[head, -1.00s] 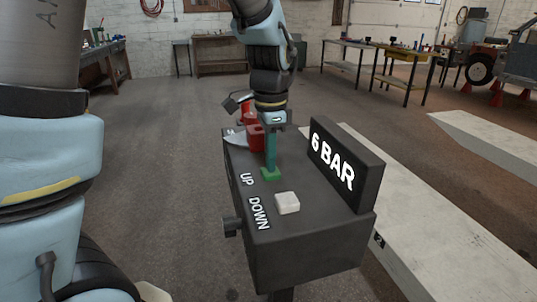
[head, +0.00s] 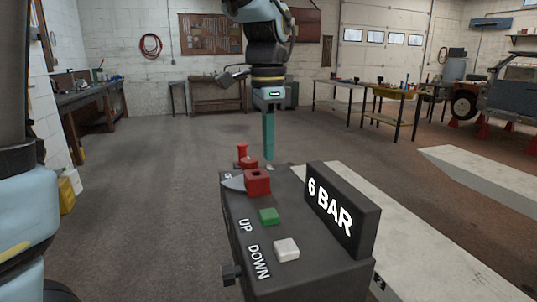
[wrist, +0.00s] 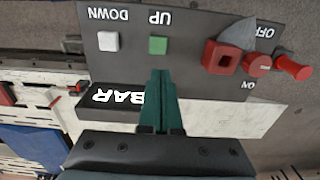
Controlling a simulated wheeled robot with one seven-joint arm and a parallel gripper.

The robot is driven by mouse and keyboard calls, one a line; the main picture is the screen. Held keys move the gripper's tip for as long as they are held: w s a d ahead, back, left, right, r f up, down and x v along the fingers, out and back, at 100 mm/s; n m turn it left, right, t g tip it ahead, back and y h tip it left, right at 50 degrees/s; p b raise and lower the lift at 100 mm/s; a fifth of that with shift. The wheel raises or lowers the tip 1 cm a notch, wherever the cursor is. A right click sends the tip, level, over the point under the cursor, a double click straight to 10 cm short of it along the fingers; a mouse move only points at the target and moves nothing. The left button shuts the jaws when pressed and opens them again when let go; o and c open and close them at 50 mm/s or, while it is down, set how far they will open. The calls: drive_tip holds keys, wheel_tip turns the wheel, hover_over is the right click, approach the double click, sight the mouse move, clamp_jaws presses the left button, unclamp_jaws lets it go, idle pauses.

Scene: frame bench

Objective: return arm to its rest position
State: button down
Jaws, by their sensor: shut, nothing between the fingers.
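My gripper (head: 269,158) is shut and empty, its teal fingers pointing down above the far end of a dark control box (head: 277,223). In the wrist view its fingertips (wrist: 160,73) show in front of the box, just below the green button in the picture. The box top carries a green button (head: 269,216) by the word UP and a white button (head: 286,249) by the word DOWN. Beyond them is a red block with a socket (head: 257,182) and a red switch (head: 243,158). A sign (head: 343,213) on the box reads 6 BAR.
Pale lift ramps (head: 425,240) lie on the floor to the right of the box. Workbenches (head: 368,98) stand at the back, and a vehicle (head: 515,90) stands far right. The floor (head: 150,210) left of the box is clear.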

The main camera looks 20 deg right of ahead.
idle(0.3)
drive_tip(key=w+a+f+n, duration=0.3)
drive_tip(key=a+f+n, duration=0.1)
drive_tip(key=a, duration=0.3)
drive_tip(key=w+a+f+n, duration=0.3)
drive_tip(key=a+f+n, duration=0.1)
drive_tip(key=a, duration=0.3)
drive_tip(key=s+a+f+n, duration=0.1)
drive_tip(key=a+f+n, duration=0.2)
drive_tip(key=a+n, duration=0.2)
drive_tip(key=s+a+f+n+t, duration=0.1)
drive_tip(key=a+f+n, duration=0.3)
drive_tip(key=a, duration=0.6)
drive_tip(key=shift+s+a+f+n, duration=0.25)
drive_tip(key=shift+s+a+n, duration=0.1)
drive_tip(key=shift+s+n, duration=0.3)
